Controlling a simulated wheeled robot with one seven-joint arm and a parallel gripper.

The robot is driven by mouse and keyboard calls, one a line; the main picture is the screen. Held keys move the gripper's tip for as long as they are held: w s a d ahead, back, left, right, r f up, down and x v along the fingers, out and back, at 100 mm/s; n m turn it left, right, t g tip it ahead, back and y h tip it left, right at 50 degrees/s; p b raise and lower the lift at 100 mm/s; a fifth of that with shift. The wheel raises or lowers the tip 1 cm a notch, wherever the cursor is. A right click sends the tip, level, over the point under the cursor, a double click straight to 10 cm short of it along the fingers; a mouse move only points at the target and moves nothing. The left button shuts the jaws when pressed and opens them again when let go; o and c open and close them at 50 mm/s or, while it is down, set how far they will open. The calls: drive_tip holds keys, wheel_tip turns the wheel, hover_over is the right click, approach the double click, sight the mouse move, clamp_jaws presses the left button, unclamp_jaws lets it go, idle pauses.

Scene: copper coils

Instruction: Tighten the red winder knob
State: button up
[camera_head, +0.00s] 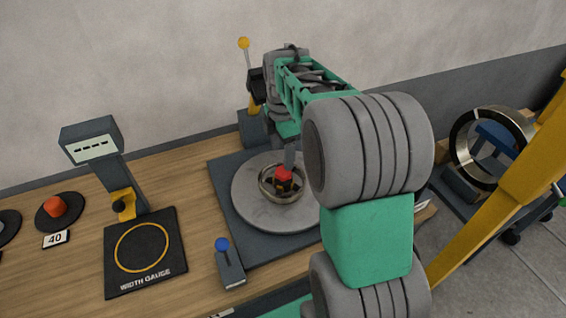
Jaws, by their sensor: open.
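The red winder knob (284,174) sits on the hub at the middle of a round grey plate (255,212). A metal ring (266,191) lies around the hub below the knob. My gripper (288,160) points down just above and behind the knob. It is open and holds nothing that I can see. Its fingers are small and partly hidden by my arm, so I cannot tell whether they touch the knob. My arm also hides the right side of the plate.
A lever with a yellow ball (243,43) rises behind the plate. A blue-knobbed lever (222,244) stands in front. The width gauge (145,270) and an orange-red piece (55,205) are at left. A large metal ring (463,149) stands at right, near a yellow bar (500,205).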

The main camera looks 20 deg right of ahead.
sight(283, 171)
drive_tip(key=shift+w+d+f+n, duration=0.15)
drive_tip(key=shift+w+d+n, duration=0.3)
drive_tip(key=shift+n, duration=0.15)
drive_tip(key=shift+f, duration=0.3)
wheel_tip(283, 171, down, 7)
drive_tip(key=shift+f+p, duration=0.1)
drive_tip(key=shift+p, duration=0.4)
drive_tip(key=shift+c, duration=0.5)
drive_tip(key=c, duration=1.3)
